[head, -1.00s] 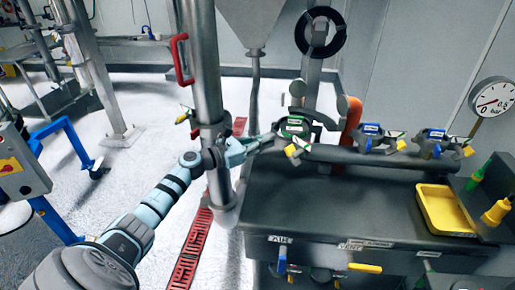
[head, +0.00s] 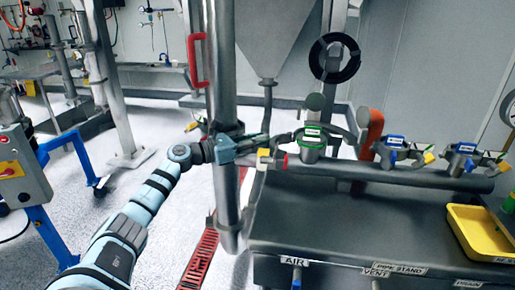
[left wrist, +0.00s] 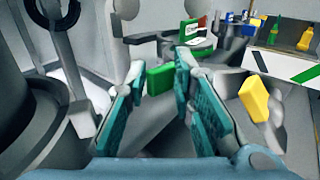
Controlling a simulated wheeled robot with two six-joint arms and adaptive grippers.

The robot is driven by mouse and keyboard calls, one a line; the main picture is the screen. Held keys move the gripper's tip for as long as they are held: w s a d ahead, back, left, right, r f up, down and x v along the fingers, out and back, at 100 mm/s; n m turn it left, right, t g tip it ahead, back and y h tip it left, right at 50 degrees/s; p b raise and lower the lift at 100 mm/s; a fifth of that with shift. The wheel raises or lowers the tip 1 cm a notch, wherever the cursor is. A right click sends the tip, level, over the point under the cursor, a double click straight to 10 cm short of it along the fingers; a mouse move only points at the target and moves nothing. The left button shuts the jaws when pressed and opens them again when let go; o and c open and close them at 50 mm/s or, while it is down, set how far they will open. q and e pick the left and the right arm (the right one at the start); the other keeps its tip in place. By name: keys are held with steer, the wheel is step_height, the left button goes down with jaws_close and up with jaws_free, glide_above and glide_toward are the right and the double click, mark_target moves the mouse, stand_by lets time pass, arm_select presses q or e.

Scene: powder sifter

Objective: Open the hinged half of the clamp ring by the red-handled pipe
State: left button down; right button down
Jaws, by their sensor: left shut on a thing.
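The steel pipe (head: 222,75) with the red handle (head: 194,60) stands upright left of centre in the head view. My left gripper (head: 258,145) reaches in from the left across the pipe at clamp height. In the left wrist view, its teal fingers (left wrist: 163,85) have a green tab (left wrist: 160,79) between their tips, and they are shut on it. A yellow tab (left wrist: 255,98) is to the right of the fingers; one also shows beside the gripper in the head view (head: 264,156). The clamp ring itself is mostly hidden behind my gripper. My right gripper is out of view.
A green-labelled fitting (head: 312,141) stands just right of the gripper, with an orange-red upright part (head: 371,133) beyond. Blue-labelled clamps (head: 397,148) sit along a horizontal pipe. The dark bench (head: 345,215) and a yellow tray (head: 484,235) are at the right.

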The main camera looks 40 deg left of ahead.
arm_select(q)
steer(key=shift+w+a+r, duration=0.1)
steer(key=shift+w+r, duration=0.05)
steer(key=shift+r, duration=0.2)
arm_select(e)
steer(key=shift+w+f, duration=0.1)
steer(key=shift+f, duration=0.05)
arm_select(q)
steer(key=c, duration=1.7)
jaws_free()
steer(key=shift+w+d+f, duration=0.35)
steer(key=shift+w+d, duration=0.1)
steer(key=shift+w, duration=0.25)
steer(key=shift+s, duration=0.1)
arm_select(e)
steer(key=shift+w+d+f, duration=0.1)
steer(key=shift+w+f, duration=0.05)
arm_select(q)
steer(key=shift+s+a+f, duration=0.1)
steer(key=shift+a, duration=0.05)
steer(key=v, duration=0.7)
steer(key=shift+s, duration=0.25)
